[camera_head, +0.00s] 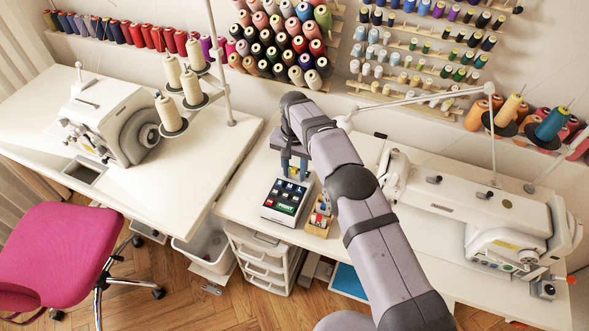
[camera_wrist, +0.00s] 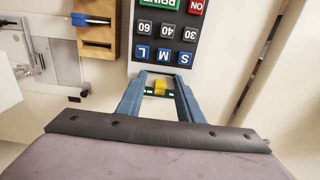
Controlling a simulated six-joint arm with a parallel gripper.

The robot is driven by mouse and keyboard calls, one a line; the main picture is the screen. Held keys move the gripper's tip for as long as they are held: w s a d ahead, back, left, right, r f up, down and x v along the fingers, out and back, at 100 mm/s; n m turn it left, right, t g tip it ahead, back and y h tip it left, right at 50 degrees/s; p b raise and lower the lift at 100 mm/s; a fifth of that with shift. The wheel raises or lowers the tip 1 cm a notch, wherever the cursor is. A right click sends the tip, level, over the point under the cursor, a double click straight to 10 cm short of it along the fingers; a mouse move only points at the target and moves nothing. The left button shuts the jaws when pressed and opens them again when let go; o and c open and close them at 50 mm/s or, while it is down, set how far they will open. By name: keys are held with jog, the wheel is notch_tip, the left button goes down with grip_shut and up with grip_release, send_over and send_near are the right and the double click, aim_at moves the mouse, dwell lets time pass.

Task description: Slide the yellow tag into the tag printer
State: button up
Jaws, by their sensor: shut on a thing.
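The tag printer (camera_head: 286,198) is a white box with a dark sloped face and coloured buttons, on the right-hand table. In the wrist view the printer (camera_wrist: 173,50) fills the top middle, with rows of number keys and blue size keys L, M and S. My gripper (camera_head: 293,169) is at the printer's back edge in the head view. In the wrist view my gripper (camera_wrist: 160,88) has its blue fingers shut on the small yellow tag (camera_wrist: 160,87), just beside the row of size keys. I cannot tell whether the tag touches a slot; its lower part is hidden.
A wooden holder (camera_head: 319,222) with small coloured items stands right of the printer; it shows in the wrist view (camera_wrist: 98,48). A sewing machine (camera_head: 480,215) stands farther right. A gap (camera_head: 222,190) separates the two tables. Thread racks line the wall behind.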

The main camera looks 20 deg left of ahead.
jog(key=shift+f, duration=0.3)
jog(key=o, duration=1.1)
jog(key=shift+c, duration=0.2)
jog(key=shift+r+b, duration=1.15)
jog(key=shift+r, duration=2.55)
